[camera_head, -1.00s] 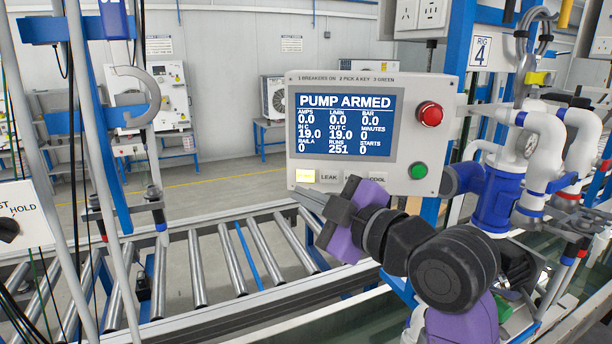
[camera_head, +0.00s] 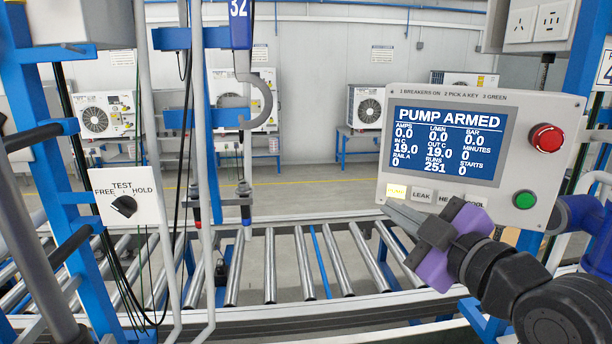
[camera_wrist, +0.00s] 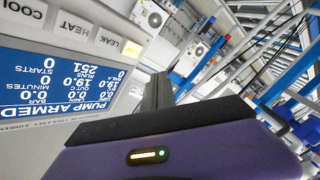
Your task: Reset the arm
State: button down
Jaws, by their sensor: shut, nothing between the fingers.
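My gripper (camera_head: 408,217) is shut and empty, just below and in front of the lower left of the control panel (camera_head: 546,108). The panel screen (camera_head: 446,141) reads PUMP ARMED, with amps, flow and bar at 0.0 and runs at 251. The leftmost key (camera_head: 396,191) glows yellow near my fingertips; I cannot tell whether they touch it. Keys marked LEAK (camera_head: 421,195), HEAT and COOL sit to its right, partly hidden by my gripper. In the wrist view my gripper (camera_wrist: 160,88) points past the tilted panel, where the screen (camera_wrist: 60,82) and keys show at the left.
A red button (camera_head: 546,138) and a green button (camera_head: 525,200) are on the panel's right side. A TEST switch plate (camera_head: 134,196) with a black knob hangs at left. A roller conveyor (camera_head: 270,265) runs behind. Blue posts and cables stand at left.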

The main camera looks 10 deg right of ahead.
jog(key=s+d+r+m+t+h, duration=0.1)
jog(key=d+r+m+t+h, duration=0.15)
jog(key=r+m+t, duration=0.2)
jog(key=s+d+f+m+h, duration=0.35)
jog(key=s+f+m, duration=0.5)
jog(key=f, duration=0.35)
jog(key=s+a+f+g, duration=0.2)
jog(key=s+f, duration=0.5)
jog(key=s, duration=0.3)
jog(key=s+a+f+g, duration=0.2)
jog(key=s+f, duration=0.5)
jog(key=s, duration=0.4)
jog(key=s+a+f+g+y, duration=0.1)
jog(key=s+a+f+g, duration=0.1)
jog(key=s+f, duration=0.6)
jog(key=s, duration=0.3)
jog(key=shift+n+b, duration=0.3)
jog(key=shift+b, duration=0.05)
